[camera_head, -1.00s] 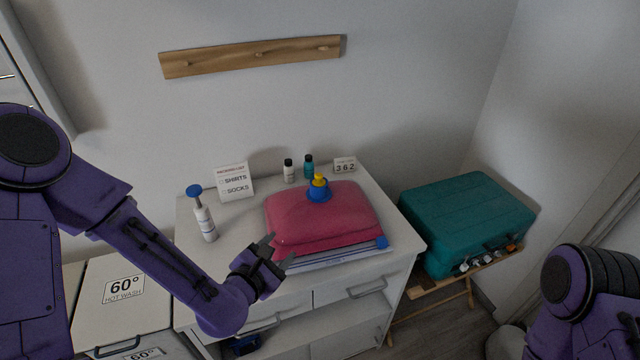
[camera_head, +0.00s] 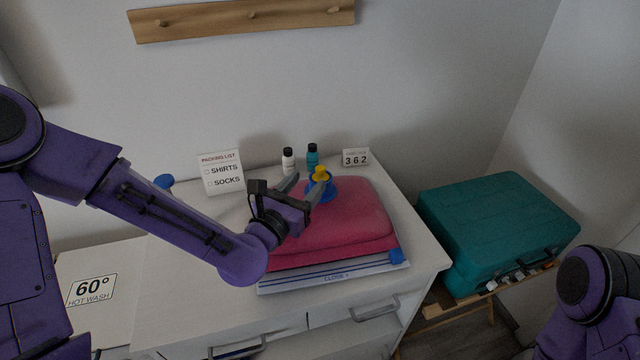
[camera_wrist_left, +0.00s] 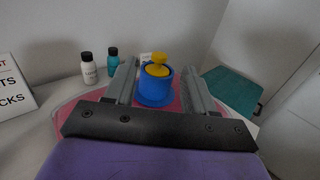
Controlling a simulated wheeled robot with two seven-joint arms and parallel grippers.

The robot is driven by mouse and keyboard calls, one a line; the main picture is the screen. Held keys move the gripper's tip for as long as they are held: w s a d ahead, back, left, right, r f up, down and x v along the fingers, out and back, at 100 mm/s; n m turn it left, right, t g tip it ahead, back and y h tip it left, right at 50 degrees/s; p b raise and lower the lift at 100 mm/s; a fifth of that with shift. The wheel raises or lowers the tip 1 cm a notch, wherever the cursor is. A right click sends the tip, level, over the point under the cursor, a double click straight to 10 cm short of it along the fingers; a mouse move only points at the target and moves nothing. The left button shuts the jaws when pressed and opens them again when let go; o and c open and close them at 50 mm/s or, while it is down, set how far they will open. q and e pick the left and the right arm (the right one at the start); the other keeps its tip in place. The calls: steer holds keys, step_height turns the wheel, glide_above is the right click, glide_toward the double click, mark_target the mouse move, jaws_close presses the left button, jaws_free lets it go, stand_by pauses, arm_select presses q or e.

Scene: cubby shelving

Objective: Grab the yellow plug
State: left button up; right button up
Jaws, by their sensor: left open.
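The yellow plug (camera_head: 321,173) stands in the top of a blue cup-like holder (camera_head: 327,191), which sits on a folded pink cloth (camera_head: 359,222). My left gripper (camera_head: 304,184) is open, reaching over the cloth from the left with its fingers pointing at the holder. In the left wrist view the plug (camera_wrist_left: 158,66) and the blue holder (camera_wrist_left: 154,88) show between the two open fingers, slightly beyond the tips. I see no contact with the plug. Of my right arm only a purple part shows at the lower right; its gripper is out of view.
The cloth lies on a flat blue-and-white item (camera_head: 335,276) on a white cabinet (camera_head: 200,305). A white bottle (camera_head: 288,161), a teal bottle (camera_head: 312,157), a number block (camera_head: 355,158) and a list sign (camera_head: 221,173) stand behind. A teal suitcase (camera_head: 495,215) is at right.

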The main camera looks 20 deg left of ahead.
mark_target(318, 173)
arm_select(q)
steer(key=w, duration=0.4)
steer(key=shift+d+f+p, duration=0.25)
steer(key=shift+d+p, duration=0.05)
steer(key=shift+d, duration=0.05)
steer(key=w+p, duration=0.1)
steer(key=w, duration=0.1)
steer(key=w+d+p, duration=0.1)
steer(key=w, duration=0.1)
steer(key=shift+w, duration=0.2)
steer(key=shift+w+f, duration=0.3)
steer(key=shift+w, duration=0.15)
steer(key=shift+s+r, duration=0.1)
steer(key=shift+s, duration=0.05)
jaws_close()
arm_select(e)
steer(key=r, duration=0.3)
steer(key=shift+w+r, duration=0.1)
steer(key=shift+w, duration=0.1)
